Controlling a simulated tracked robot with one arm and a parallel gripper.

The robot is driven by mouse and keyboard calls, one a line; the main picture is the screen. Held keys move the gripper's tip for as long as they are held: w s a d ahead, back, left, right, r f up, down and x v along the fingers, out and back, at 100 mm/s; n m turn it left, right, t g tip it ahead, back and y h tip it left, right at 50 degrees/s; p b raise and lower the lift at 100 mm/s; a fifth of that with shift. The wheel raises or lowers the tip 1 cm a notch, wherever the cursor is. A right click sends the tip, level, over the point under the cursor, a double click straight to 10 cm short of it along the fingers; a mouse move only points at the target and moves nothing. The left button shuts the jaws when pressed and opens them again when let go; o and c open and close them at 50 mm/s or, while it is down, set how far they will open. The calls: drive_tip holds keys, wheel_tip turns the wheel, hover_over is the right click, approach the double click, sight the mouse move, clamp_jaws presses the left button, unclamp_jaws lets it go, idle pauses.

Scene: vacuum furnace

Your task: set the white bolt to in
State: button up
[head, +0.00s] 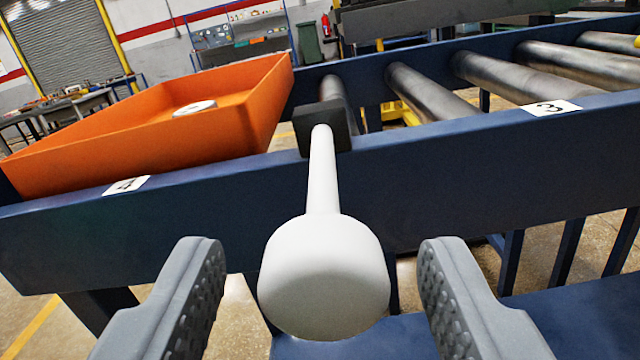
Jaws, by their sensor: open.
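The white bolt (322,270) has a round knob facing me and a thin shaft (322,175). The shaft runs back to a dark square block (318,127) on top of the blue rail (430,165). The knob stands out from the rail toward me. My gripper (325,285) is open, with one grey finger to the left of the knob and one to the right. Both fingers are apart from the knob, with a gap on each side. The far end of the bolt is hidden by the block.
An orange tray (200,135) with a white disc (195,107) in it sits behind the rail at left. Steel rollers (520,80) lie behind the rail at right. Labels "4" (127,186) and "3" (551,108) are on the rail. A blue surface (580,315) lies below at right.

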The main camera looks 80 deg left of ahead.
drive_tip(key=shift+x, duration=0.9)
